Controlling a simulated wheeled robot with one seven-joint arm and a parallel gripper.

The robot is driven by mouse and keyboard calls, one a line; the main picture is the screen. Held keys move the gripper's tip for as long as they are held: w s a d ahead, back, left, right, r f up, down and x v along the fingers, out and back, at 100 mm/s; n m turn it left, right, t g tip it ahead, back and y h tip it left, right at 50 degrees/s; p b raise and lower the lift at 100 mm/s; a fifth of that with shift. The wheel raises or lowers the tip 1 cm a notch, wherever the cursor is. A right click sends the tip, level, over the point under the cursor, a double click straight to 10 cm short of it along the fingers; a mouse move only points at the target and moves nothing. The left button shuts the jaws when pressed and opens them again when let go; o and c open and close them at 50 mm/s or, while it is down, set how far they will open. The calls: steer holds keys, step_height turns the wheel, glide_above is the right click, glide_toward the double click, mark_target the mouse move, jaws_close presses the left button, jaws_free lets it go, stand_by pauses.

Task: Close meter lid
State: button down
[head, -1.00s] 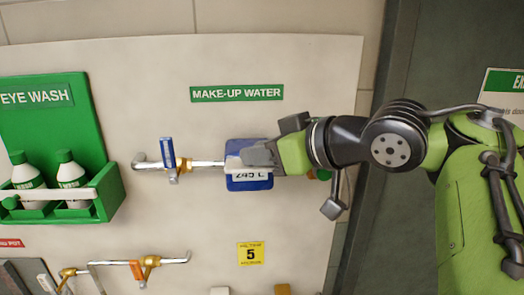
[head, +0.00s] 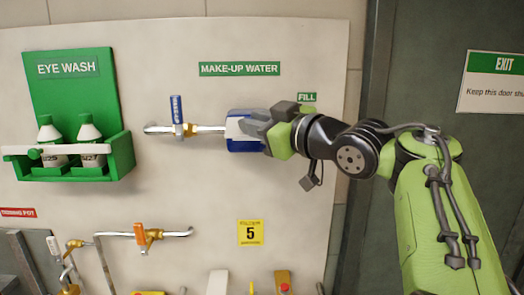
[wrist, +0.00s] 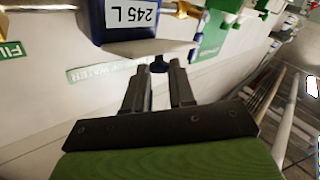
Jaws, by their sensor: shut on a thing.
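The blue meter (head: 243,146) is mounted on the pipe on the pale wall panel, below the MAKE-UP WATER sign. In the wrist view the meter (wrist: 131,18) shows its white 245 L display uncovered, upside down. In the head view my fingers hide part of the meter, and the lid's angle is hard to tell.
A blue-handled valve (head: 178,118) sits on the pipe left of the meter. The green eye wash shelf (head: 75,160) with bottles is farther left. An orange-handled valve (head: 140,236) is below. The dark door (head: 440,85) stands at the right.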

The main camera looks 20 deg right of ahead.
steer(key=w+f+n+y+b, duration=0.2)
steer(key=f+n+y+b, duration=0.2)
steer(key=n+y+b, duration=0.3)
steer(key=w+d+f+n+y+b, duration=0.1)
steer(key=w+f+n+y+b, duration=0.1)
steer(key=f+n+y+b, duration=0.2)
steer(key=shift+w+f+n+g+y+b, duration=0.25)
steer(key=shift+n+y+b, duration=1.45)
steer(key=shift+n+b, duration=1.5)
steer(key=shift+d+n+g+p, duration=0.1)
steer(key=shift+n+g+p, duration=0.15)
steer(key=shift+n+p, duration=0.45)
steer(key=shift+r, duration=0.1)
steer(key=c, duration=1)
jaws_free()
steer(key=shift+o, duration=0.2)
steer(key=shift+s, duration=0.1)
